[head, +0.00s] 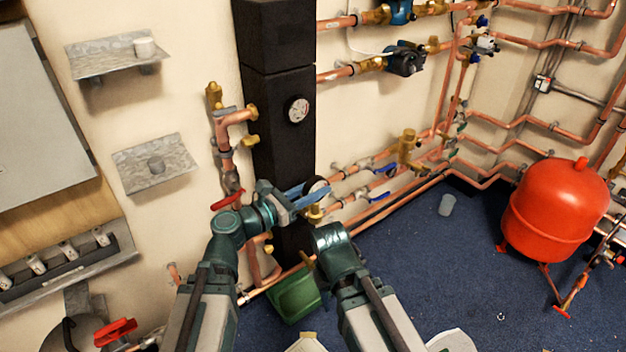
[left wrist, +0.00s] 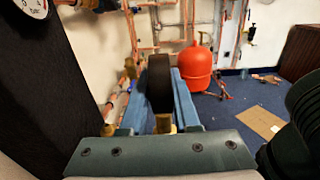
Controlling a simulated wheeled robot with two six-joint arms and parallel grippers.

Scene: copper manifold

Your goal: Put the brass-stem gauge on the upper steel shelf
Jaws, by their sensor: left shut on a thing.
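The brass-stem gauge (head: 317,184) is held in front of the black column by my left gripper (head: 308,196), whose blue fingers are shut on it. In the left wrist view the gauge (left wrist: 159,85) shows as a dark, edge-on disc between the blue fingers (left wrist: 163,110), with its brass stem (left wrist: 163,123) low between them.
Another gauge (head: 297,110) is fixed on the black column (head: 275,60). Copper pipes with brass valves (head: 225,140) stand between the column and the shelves. A red tank (head: 555,210) stands right.

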